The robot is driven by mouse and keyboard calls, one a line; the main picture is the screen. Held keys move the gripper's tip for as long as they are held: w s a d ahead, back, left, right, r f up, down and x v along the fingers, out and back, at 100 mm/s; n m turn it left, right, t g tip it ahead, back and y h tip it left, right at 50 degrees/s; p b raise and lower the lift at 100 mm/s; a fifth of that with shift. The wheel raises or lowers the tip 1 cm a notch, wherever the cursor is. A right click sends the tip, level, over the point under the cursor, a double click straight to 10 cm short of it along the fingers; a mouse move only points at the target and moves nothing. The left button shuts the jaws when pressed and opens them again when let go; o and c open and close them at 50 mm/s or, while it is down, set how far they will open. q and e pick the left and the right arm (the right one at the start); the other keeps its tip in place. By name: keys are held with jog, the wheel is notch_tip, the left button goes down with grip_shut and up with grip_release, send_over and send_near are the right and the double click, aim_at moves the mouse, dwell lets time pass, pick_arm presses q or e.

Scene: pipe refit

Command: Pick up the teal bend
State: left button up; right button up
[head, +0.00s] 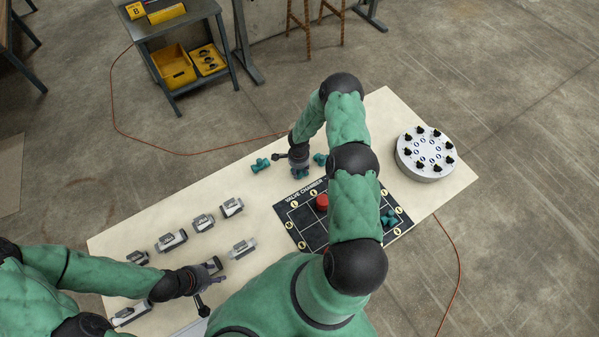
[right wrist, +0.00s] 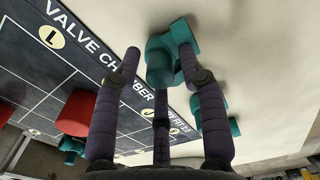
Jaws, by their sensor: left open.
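A teal bend (right wrist: 160,62) stands on the pale table in the right wrist view, between the spread fingers of my right gripper (right wrist: 160,75). A gap shows between the left finger and the bend; the right finger overlaps its edge, and I cannot tell if it touches. In the head view my right gripper (head: 298,168) is low over the table, just behind the dark board, with teal (head: 300,173) showing at its fingers. Other teal fittings lie to its left (head: 260,165) and right (head: 319,158). My left gripper (head: 212,282) is open near the grey fittings at front left.
The dark valve chamber board (head: 290,213) holds a red cap (head: 321,202) and a teal cluster (head: 389,218). Several grey clamp-like fittings (head: 171,240) stand on the left of the table (head: 120,232). A round white stand (head: 427,153) with black knobs is at right.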

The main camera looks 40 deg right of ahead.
grip_shut()
jog(key=shift+r, duration=0.15)
